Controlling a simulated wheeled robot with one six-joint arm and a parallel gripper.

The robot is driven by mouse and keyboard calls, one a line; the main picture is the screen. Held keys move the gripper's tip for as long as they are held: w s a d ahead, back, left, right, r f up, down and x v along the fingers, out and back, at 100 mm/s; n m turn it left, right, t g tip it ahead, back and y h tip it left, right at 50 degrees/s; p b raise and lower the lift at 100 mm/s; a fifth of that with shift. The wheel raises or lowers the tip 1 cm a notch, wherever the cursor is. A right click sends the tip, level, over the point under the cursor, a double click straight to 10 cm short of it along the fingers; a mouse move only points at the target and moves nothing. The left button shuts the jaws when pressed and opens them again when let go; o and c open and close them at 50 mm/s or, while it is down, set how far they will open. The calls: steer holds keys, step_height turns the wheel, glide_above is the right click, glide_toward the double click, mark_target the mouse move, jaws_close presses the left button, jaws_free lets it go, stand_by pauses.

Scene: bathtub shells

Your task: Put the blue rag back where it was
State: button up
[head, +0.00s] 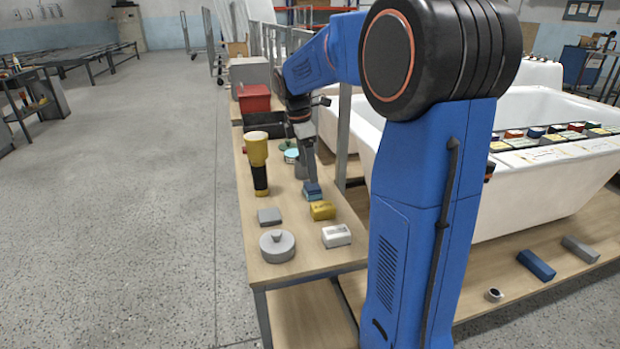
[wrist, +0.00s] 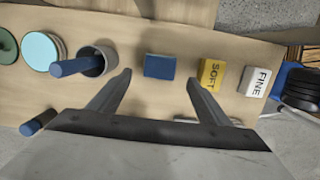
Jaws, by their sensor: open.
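The small blue folded piece, which looks like the blue rag (head: 313,192), rests on the wooden bench. In the wrist view the blue rag (wrist: 160,66) lies between and just past my open fingertips, with bare wood on both sides of it. My gripper (head: 309,180) points down at it from above in the head view. In the wrist view my gripper (wrist: 159,79) holds nothing, and both fingers stand apart from the rag. I cannot tell how high the fingertips are above the bench.
A yellow SOFT block (wrist: 211,74) and white FINE block (wrist: 256,81) lie right of the rag. A grey cup (wrist: 104,55) with a blue-handled tool stands left.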

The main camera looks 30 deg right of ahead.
mark_target(305, 186)
steer(key=r, duration=0.3)
steer(key=a+r, duration=0.1)
steer(key=r, duration=0.1)
steer(key=shift+r, duration=0.3)
steer(key=s+a+f+m+t, duration=0.1)
steer(key=s+a+f+m, duration=0.2)
steer(key=s, duration=0.7)
steer(key=s+a+f+m+t+y, duration=0.1)
steer(key=s+a+f+m+t, duration=0.1)
steer(key=s+a+m, duration=0.4)
steer(key=s+a+f+m+t, duration=0.2)
steer(key=s+a+f+m, duration=0.2)
steer(key=s, duration=1)
steer(key=shift+s+a+f+m+y, duration=0.3)
steer(key=shift+m+y, duration=0.1)
steer(key=shift+m, duration=0.5)
